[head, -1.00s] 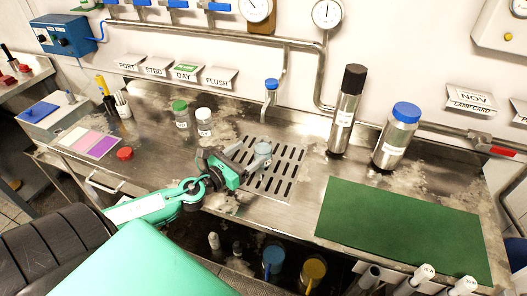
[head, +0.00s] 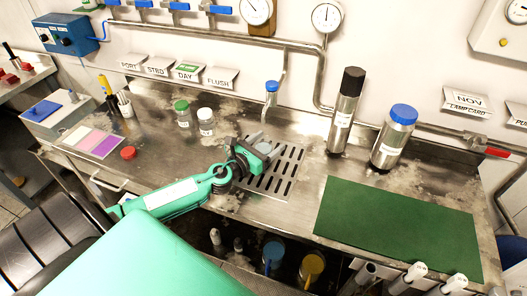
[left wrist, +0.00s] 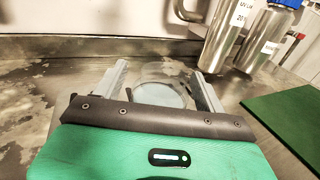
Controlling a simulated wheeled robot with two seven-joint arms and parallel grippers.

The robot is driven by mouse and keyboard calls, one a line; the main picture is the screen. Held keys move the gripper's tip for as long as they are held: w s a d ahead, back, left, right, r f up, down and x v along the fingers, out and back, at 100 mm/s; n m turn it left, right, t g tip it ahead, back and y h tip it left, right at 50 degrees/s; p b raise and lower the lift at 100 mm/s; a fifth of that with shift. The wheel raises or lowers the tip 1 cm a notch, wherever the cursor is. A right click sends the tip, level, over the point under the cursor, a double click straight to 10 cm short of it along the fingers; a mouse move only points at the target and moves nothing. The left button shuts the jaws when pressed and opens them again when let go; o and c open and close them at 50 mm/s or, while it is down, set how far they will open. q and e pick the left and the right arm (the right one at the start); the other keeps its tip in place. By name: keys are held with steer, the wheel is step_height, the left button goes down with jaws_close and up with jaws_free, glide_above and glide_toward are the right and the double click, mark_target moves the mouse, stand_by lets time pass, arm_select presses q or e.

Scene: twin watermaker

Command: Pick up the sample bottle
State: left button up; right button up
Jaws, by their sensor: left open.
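A small pale grey, round-topped bottle (head: 263,147) stands at the slotted drain grate (head: 285,163), and I take it for the sample bottle. My left gripper (head: 262,152) is open, low over the counter, with its fingers reaching around the bottle. In the left wrist view the bottle's round top (left wrist: 160,94) shows between the two grey fingers (left wrist: 160,82); its lower part is hidden by the gripper body. I cannot tell whether a finger touches it. A green-capped jar (head: 182,115) and a white-capped jar (head: 206,122) stand to its left. My right gripper is not in view.
Two steel flasks, one black-capped (head: 344,115) and one blue-capped (head: 394,138), stand to the right behind a green mat (head: 395,225). A red cap (head: 128,153) lies at left.

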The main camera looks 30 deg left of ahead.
mark_target(265, 138)
arm_select(q)
steer(key=shift+w, duration=0.15)
steer(key=c, duration=1.2)
steer(key=shift+r, duration=0.2)
steer(key=shift+c, duration=0.2)
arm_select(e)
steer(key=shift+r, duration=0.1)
